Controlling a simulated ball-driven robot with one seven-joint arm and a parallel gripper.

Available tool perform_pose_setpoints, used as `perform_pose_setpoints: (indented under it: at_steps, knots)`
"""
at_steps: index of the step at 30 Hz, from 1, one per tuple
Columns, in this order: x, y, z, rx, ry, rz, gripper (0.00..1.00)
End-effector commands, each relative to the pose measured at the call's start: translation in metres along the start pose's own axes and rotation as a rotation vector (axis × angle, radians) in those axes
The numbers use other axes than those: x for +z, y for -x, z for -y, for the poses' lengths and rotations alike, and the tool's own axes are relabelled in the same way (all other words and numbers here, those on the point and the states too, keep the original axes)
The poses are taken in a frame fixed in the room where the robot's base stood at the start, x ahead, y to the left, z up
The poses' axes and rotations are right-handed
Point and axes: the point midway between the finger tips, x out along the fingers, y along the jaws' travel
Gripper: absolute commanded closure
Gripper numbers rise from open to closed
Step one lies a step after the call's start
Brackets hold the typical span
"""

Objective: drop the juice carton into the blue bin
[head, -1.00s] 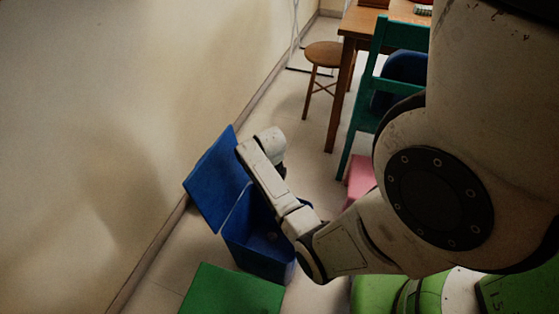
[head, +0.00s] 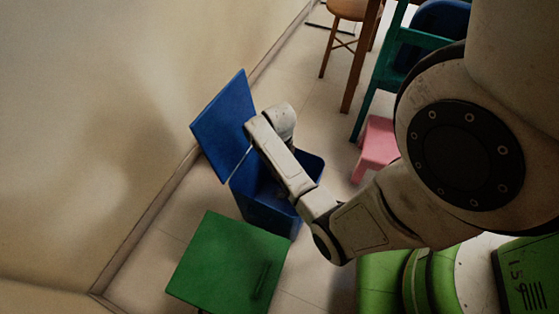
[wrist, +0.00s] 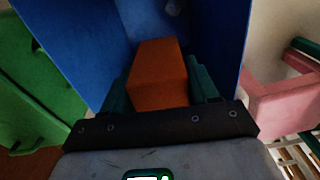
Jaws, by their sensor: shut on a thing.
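The blue bin (head: 268,215) stands on the floor by the wall, its lid (head: 225,122) tipped open towards the wall. In the head view my arm reaches over the bin and hides part of its opening; my gripper and the carton are hidden there. In the wrist view my gripper (wrist: 160,88) is shut on the orange juice carton (wrist: 158,72), with a dark green finger on each side. The blue bin fills the wrist view (wrist: 75,40) behind the carton, so the carton is in front of or over its opening. I cannot tell how deep it reaches.
A green bin (head: 228,262) with its top closed stands just in front of the blue bin. A pink stool (head: 378,148) is to the right. A teal chair (head: 385,75) and a wooden stool (head: 346,10) are farther back. The wall (head: 90,130) runs close along the left.

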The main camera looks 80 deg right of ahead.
Motion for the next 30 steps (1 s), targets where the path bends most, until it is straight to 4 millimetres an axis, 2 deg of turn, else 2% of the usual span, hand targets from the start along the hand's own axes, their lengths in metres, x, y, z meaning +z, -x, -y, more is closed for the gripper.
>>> perform_pose_setpoints:
  at_steps: [1,3,12,13,15,22,30]
  knots:
    - [-0.0001,-0.0082,0.0002,0.0,-0.001,0.0,0.69]
    - [-0.0002,-0.0105,0.0003,0.0,-0.001,0.0,0.69]
    - [-0.0002,-0.01,0.0001,0.0,0.0,0.0,0.69]
    - [-0.0002,-0.0101,0.0001,0.0,0.0,0.0,0.4]
    - [-0.0001,-0.0101,0.0001,0.0,0.0,0.0,0.34]
    - [-0.0001,-0.0102,0.0001,0.0,0.0,0.0,0.12]
    - [0.0,-0.0084,0.0001,0.0,0.0,0.0,0.11]
